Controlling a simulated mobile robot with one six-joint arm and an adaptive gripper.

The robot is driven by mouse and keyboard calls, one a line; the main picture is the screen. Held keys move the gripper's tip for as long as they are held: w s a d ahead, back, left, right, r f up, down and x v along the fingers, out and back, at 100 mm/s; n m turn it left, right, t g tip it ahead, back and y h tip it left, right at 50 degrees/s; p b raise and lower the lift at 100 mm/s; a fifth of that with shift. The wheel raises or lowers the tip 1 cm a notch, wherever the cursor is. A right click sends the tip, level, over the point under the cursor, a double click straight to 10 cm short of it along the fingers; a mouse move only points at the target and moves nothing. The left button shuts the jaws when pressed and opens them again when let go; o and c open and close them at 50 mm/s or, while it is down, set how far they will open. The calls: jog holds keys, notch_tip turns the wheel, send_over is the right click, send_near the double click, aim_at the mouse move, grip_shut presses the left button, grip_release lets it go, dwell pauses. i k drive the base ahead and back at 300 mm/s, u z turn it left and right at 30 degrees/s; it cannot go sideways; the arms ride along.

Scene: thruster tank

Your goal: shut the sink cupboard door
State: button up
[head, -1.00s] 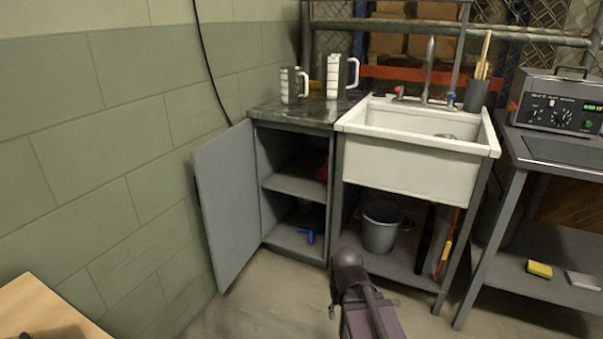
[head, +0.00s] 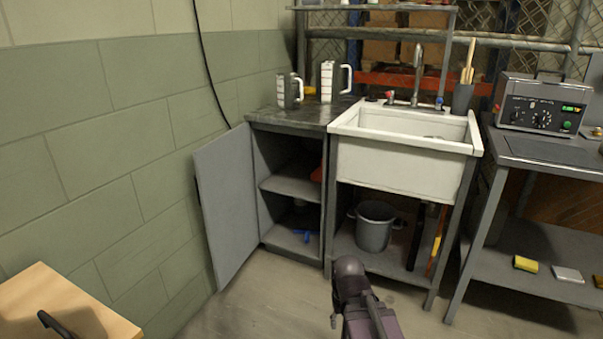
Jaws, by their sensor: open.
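The sink cupboard (head: 326,200) stands left of the white sink (head: 400,168), under a dark worktop. Its grey door (head: 228,205) is hinged on the left and stands wide open, swung out toward the green wall. Inside, a shelf (head: 292,188) splits the cupboard. A blue item (head: 303,236) lies on the cupboard floor, and part of a red item (head: 317,174) shows above the shelf. Part of my arm shows at the bottom centre, in front of the sink and apart from the door. My gripper's fingers do not show.
A grey bucket (head: 375,229) stands under the sink. Two measuring jugs (head: 328,82) stand on the worktop. A bench with a control box (head: 540,103) is at the right. A wooden tabletop (head: 70,308) fills the lower left corner. The floor before the cupboard is clear.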

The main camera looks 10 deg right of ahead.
aim_at(224, 178)
jog(key=z, duration=0.1)
jog(key=i, duration=0.95)
jog(key=u, duration=0.05)
